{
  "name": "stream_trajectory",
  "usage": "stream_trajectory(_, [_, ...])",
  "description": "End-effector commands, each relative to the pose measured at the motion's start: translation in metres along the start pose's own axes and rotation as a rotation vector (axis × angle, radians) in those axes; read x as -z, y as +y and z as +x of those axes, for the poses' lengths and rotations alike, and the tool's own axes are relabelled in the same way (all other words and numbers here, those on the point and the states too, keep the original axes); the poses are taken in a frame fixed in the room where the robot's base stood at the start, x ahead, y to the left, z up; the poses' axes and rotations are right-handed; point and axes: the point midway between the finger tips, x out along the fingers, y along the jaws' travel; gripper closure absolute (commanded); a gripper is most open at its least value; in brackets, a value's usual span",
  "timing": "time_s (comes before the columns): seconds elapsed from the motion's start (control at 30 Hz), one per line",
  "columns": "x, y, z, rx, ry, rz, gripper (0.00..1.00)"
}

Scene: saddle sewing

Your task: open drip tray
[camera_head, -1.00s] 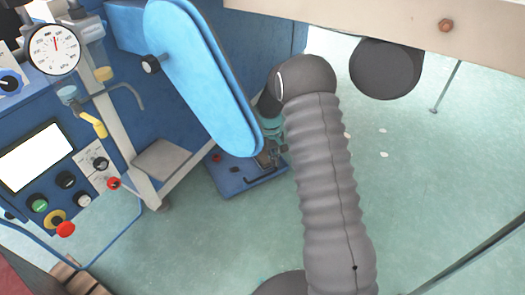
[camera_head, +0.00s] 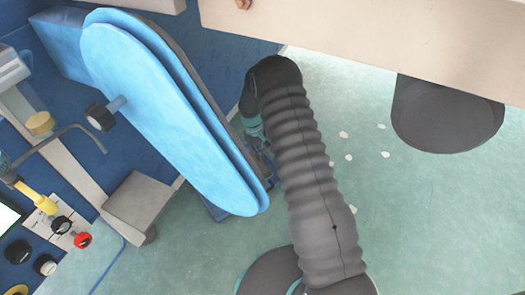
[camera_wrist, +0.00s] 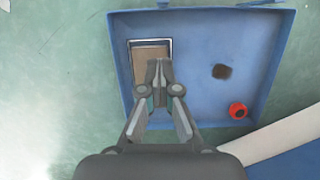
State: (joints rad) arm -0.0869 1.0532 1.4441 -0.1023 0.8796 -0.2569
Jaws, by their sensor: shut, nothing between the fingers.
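A blue, raised-edged tray-like base (camera_wrist: 203,55) lies on the floor in the wrist view. It has a framed brown rectangular inset (camera_wrist: 151,47) near its upper left, a dark spot and a red knob (camera_wrist: 238,110) at its lower right. I cannot tell which part is the drip tray. My gripper (camera_wrist: 158,66) has its fingers together, empty, over the inset; whether it touches is unclear. In the head view only a sliver of the blue base (camera_head: 214,207) shows beneath the light blue cover, and the fingertips are hard to make out beside my arm.
The light blue oblong cover (camera_head: 165,115) of the machine stands close left of my arm. A grey pedal-like plate (camera_head: 138,203) and a control panel with knobs (camera_head: 62,226) are further left. A beige table edge (camera_head: 350,45) crosses above. Green floor (camera_head: 440,215) is open at right.

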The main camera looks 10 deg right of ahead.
Motion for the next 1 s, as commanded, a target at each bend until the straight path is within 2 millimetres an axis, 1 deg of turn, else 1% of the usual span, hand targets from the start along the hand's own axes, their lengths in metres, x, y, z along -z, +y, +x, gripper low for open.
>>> stream_trajectory(0.03, [0.0, -0.002, 0.012, 0.0, -0.003, -0.003, 1.0])
stream_trajectory(0.3, [0.0, -0.003, 0.062, 0.0, -0.003, -0.003, 1.0])
stream_trajectory(0.4, [-0.015, -0.002, 0.062, -0.001, -0.002, -0.002, 1.0])
stream_trajectory(0.6, [-0.033, -0.001, 0.067, -0.001, 0.0, -0.001, 1.0])
stream_trajectory(0.73, [-0.038, -0.001, 0.068, 0.0, 0.0, -0.001, 1.0])
stream_trajectory(1.0, [-0.039, 0.0, 0.069, 0.0, 0.001, 0.0, 1.0])
